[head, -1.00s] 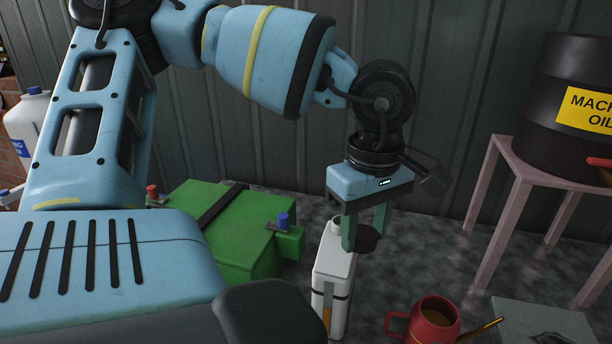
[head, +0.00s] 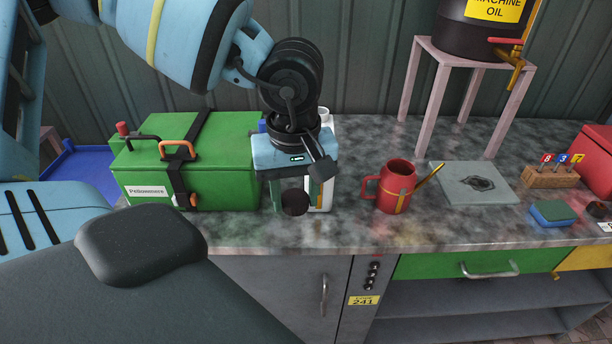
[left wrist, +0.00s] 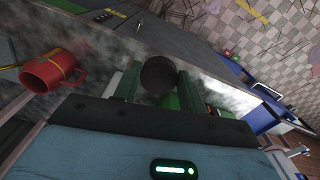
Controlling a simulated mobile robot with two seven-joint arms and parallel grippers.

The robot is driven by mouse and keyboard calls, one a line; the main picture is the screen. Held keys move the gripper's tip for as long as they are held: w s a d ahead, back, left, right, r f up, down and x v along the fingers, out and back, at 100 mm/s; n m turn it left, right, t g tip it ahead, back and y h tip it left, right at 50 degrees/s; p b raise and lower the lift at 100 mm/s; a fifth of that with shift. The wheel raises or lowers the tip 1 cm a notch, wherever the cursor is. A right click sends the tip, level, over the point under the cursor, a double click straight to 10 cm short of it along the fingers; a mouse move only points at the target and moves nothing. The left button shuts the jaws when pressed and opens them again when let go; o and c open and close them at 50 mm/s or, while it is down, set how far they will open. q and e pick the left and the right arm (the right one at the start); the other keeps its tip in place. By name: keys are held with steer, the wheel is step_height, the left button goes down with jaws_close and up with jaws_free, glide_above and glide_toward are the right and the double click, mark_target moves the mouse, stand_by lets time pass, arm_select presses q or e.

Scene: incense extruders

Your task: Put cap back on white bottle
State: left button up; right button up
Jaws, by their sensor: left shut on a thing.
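My left gripper (head: 288,198) is shut on a dark round cap (head: 295,202), with the cap's round face toward the head camera. In the left wrist view the cap (left wrist: 158,75) shows between the green fingers. The white bottle (head: 328,196) stands upright on the bench behind and just right of the gripper. The gripper hides much of it. The cap is in front of the bottle and apart from its neck, as far as I can tell. My right gripper is not in view.
A pink stand (head: 440,100) holds a black barrel (head: 465,40). The bench front edge is near.

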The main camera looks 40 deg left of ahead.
arm_select(q)
step_height(320, 180, down, 8)
steer(key=w+d+m, duration=0.2)
steer(key=d+m, duration=0.1)
steer(key=m, duration=0.5)
steer(key=a+r+n, duration=0.2)
steer(key=a+r, duration=0.1)
steer(key=a, duration=1)
steer(key=s+a+f+n, duration=0.3)
steer(key=s+a, duration=0.1)
steer(key=a, duration=0.3)
steer(key=w+d+f+m, duration=0.1)
steer(key=d+f+m, duration=0.1)
steer(key=d, duration=0.9)
steer(key=w+d+f+m+b, duration=0.1)
steer(key=d+m, duration=0.4)
steer(key=d, duration=0.6)
step_height(320, 180, down, 2)
steer(key=shift+w+d, duration=0.35)
steer(key=shift+w, duration=0.25)
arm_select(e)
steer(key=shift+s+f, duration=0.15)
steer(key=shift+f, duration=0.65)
